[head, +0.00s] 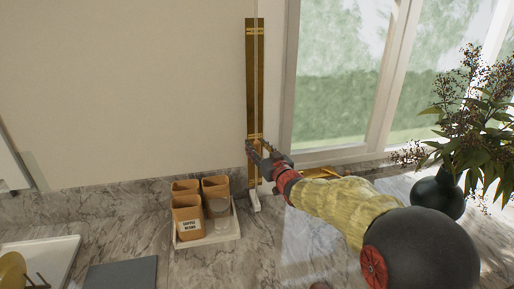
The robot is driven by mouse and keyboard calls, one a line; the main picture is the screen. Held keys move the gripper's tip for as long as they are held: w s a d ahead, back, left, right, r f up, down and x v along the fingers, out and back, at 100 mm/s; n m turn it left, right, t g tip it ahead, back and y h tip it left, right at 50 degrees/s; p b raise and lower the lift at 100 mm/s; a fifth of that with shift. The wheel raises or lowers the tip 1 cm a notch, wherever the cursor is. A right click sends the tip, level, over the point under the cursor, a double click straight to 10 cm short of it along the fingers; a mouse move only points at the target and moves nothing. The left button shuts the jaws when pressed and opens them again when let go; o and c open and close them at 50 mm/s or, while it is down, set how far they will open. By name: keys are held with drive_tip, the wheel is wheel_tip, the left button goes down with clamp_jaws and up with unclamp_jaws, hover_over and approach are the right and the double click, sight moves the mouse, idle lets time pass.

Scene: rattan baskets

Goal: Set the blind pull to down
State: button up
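A tall brass-coloured strip (254,85) stands upright against the wall left of the window, with a thin pale cord or rod running down its length. It looks like the blind pull's track. Lighter bands cross it near its top and near my gripper. A small white piece (254,199) shows at its bottom, by the counter. My gripper (255,149) is at the lower part of the strip, beside the lower band, reaching in from the right. Its fingers overlap the strip and hide part of it. I cannot tell whether they touch or hold anything.
A white tray (212,241) with several tan canisters (187,222) and a glass stands on the marble counter, left of and below my gripper. A dark vase (437,197) with a leafy plant stands at the right. A grey board (122,273) lies at the lower left.

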drive_tip(key=shift+w+a, duration=0.15)
drive_tip(key=shift+w, duration=0.1)
drive_tip(key=shift+c, duration=0.4)
clamp_jaws()
idle(0.5)
